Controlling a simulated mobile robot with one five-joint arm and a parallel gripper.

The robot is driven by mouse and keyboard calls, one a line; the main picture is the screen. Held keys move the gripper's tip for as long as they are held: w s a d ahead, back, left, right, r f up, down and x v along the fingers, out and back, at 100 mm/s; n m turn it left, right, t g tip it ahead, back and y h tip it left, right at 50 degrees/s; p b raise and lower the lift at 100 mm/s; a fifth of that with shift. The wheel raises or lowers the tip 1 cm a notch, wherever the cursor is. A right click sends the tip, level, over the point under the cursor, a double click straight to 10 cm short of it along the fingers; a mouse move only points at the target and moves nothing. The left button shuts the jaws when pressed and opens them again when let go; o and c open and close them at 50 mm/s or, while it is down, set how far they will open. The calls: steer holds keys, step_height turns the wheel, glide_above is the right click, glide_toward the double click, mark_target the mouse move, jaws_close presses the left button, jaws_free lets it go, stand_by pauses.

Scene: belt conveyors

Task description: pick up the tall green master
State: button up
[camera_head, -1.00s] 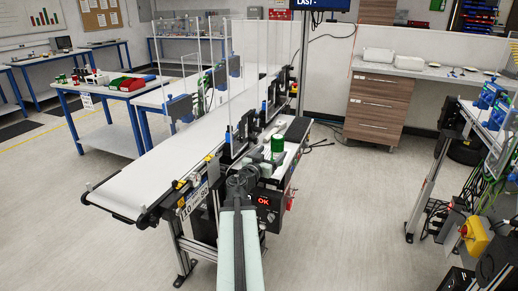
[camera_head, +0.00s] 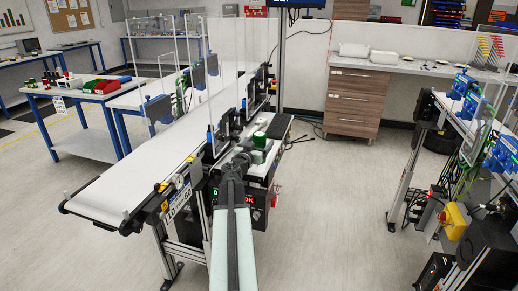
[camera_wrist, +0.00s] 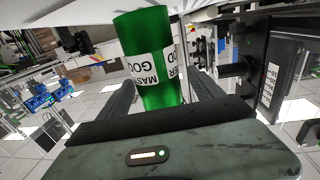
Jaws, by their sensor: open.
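The tall green master (camera_wrist: 150,55) is a green cylinder with white labels reading "MASTER" and "GOO…". In the wrist view it stands large and slightly tilted in the picture, straight ahead of my palm. My gripper (camera_wrist: 162,88) is open, with one dark finger to each side of the cylinder's near end; I cannot tell whether either touches it. In the head view the green top of the master (camera_head: 259,140) shows just beyond my gripper (camera_head: 241,158), whose fingers are too small to make out there.
The white conveyor belt (camera_head: 135,170) runs along the left, with clear guard panels and dark sensor brackets (camera_head: 222,135) close beside my gripper. A control box with a lit display (camera_head: 248,199) is below. The floor (camera_head: 335,200) to the right is open.

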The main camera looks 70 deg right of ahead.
steer(key=shift+a, duration=0.1)
jaws_close()
step_height(320, 180, up, 10)
steer(key=p, duration=1)
steer(key=shift+r, duration=0.2)
